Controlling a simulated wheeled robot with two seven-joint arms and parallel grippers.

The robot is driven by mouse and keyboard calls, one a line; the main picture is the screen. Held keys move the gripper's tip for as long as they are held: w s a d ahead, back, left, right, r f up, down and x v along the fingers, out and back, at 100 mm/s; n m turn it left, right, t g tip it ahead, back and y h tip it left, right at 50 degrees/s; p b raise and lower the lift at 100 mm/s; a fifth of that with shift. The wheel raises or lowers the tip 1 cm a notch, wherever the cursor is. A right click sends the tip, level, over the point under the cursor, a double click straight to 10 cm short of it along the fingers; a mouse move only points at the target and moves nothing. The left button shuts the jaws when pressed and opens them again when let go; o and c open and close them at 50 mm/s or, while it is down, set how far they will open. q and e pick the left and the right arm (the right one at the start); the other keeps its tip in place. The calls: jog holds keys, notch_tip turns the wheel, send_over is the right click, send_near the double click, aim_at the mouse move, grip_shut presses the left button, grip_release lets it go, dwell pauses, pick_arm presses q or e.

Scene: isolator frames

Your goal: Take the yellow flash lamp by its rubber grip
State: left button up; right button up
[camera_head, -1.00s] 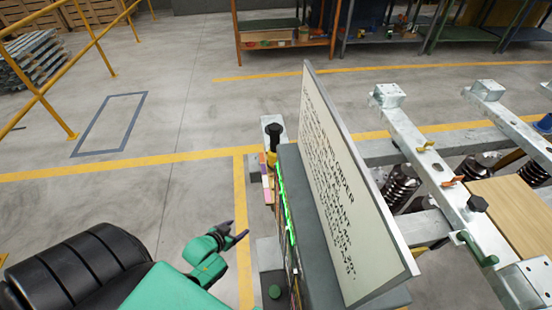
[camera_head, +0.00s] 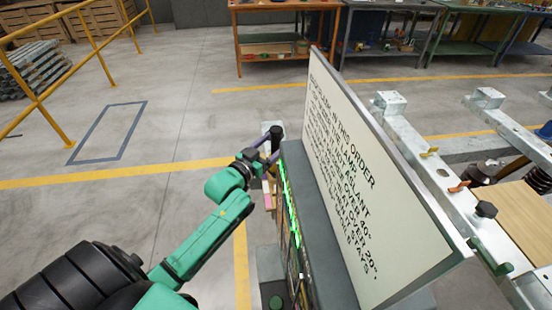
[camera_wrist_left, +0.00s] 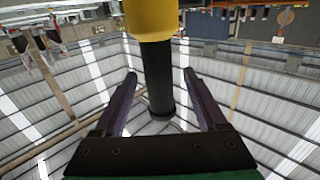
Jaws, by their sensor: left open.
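The flash lamp stands at the left side of the grey panel. Its black grip (camera_head: 276,132) shows at the top in the head view; its yellow part is mostly hidden there by my gripper. In the left wrist view the yellow body (camera_wrist_left: 165,18) is at the top edge and the black grip (camera_wrist_left: 158,75) runs down between the fingers. My left gripper (camera_head: 270,149) is at the lamp. It is open, with purple fingers (camera_wrist_left: 159,78) on either side of the grip and visible gaps. My right gripper is not in view.
A large tilted sign board (camera_head: 375,180) stands on the grey panel right beside the lamp. A metal frame (camera_head: 430,150) lies to the right. A yellow railing (camera_head: 70,60) is at the left. Open floor (camera_head: 190,100) lies beyond.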

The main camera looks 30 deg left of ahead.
pick_arm(q)
jog(key=w, duration=0.4)
jog(key=shift+d, duration=0.35)
jog(key=shift+s, duration=0.1)
grip_shut()
dwell(0.8)
jog(key=shift+r, duration=0.2)
